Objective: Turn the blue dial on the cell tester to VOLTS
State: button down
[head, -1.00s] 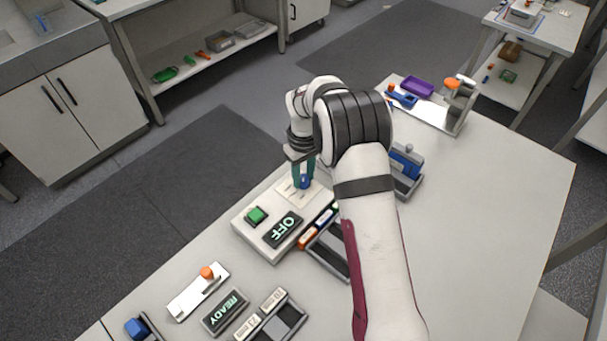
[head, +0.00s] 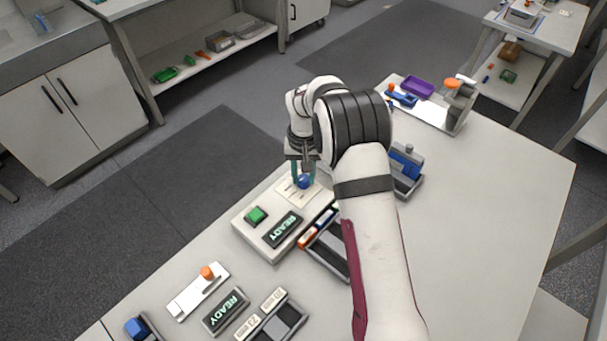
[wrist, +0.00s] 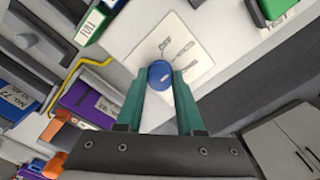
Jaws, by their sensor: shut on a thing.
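The cell tester (head: 246,227) is a pale box on the bench with a white label plate at its far end. The blue dial (head: 305,181) stands on that plate; in the wrist view the dial (wrist: 160,74) has a small pale mark on top. My gripper (wrist: 160,80) points down with its teal fingers shut on the dial, one on each side; it also shows in the head view (head: 304,178). Printed words surround the dial, too small to read surely. I cannot tell which word the mark faces.
A green button (head: 255,215) sits beside the display. A tray with coloured cells (head: 318,230) lies close to the tester's right. A blue-and-grey device (head: 405,168) stands beyond my arm. The bench's right side is clear.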

aim_at(303, 178)
jog(key=shift+m, duration=0.4)
jog(key=c, duration=0.5)
grip_release()
jog(key=shift+c, duration=0.2)
jog(key=shift+r, duration=0.1)
notch_tip(303, 178, up, 16)
